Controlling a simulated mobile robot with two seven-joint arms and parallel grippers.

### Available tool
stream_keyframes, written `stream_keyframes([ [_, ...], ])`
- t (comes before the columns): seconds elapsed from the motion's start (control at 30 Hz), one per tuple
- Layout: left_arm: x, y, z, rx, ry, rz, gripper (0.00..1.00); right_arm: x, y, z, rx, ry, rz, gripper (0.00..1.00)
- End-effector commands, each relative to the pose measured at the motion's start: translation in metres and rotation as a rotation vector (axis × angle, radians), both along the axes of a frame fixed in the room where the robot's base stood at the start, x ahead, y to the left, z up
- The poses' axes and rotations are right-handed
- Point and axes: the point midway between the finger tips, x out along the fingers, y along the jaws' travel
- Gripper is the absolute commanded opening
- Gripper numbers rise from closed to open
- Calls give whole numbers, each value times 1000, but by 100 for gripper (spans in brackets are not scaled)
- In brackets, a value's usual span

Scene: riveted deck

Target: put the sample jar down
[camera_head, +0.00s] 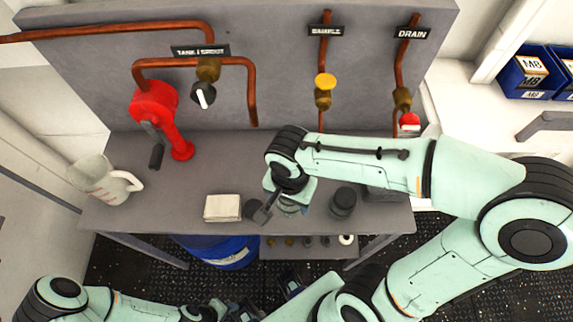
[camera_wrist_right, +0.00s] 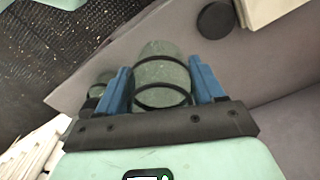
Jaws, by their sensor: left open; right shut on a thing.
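The sample jar (camera_wrist_right: 162,72), a clear greenish glass cylinder with dark rings, sits between the blue fingers of my right gripper (camera_wrist_right: 162,88), which is shut on it. In the head view the jar (camera_head: 290,209) is mostly hidden under my right gripper (camera_head: 288,200), over the front part of the grey bench (camera_head: 190,187). I cannot tell whether its base touches the bench. My left gripper (camera_head: 243,312) is open and low at the bottom edge of the head view, away from the bench; its fingers are hard to make out.
A black round lid (camera_head: 251,209) and a white block (camera_head: 222,208) lie left of the jar. A dark container (camera_head: 343,201) stands to its right. A white jug (camera_head: 103,180) and red pump (camera_head: 158,115) are at left. A blue drum (camera_head: 225,250) is below the bench.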

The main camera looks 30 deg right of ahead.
Motion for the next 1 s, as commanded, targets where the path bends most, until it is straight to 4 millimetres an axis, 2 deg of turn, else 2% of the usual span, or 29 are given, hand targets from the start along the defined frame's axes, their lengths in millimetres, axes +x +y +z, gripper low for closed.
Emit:
stream_keyframes([
  [0.03,2,0,5,0,-2,0,43,12,-7,2,1,2,-4,33],
  [0.3,9,0,20,0,-11,-1,43,71,-47,2,0,1,-3,33],
  [0.47,14,0,27,0,-16,0,43,96,-65,2,-1,1,-1,33],
  [0.53,12,0,24,0,-14,-1,43,92,-63,-13,-1,4,3,33],
  [0.73,10,0,22,0,-12,0,43,92,-63,-29,-1,3,1,33],
  [0.9,9,0,19,0,-11,-1,43,91,-62,-58,-1,7,2,33],
  [1.0,10,0,21,0,-12,0,43,93,-63,-67,0,4,0,33],
])
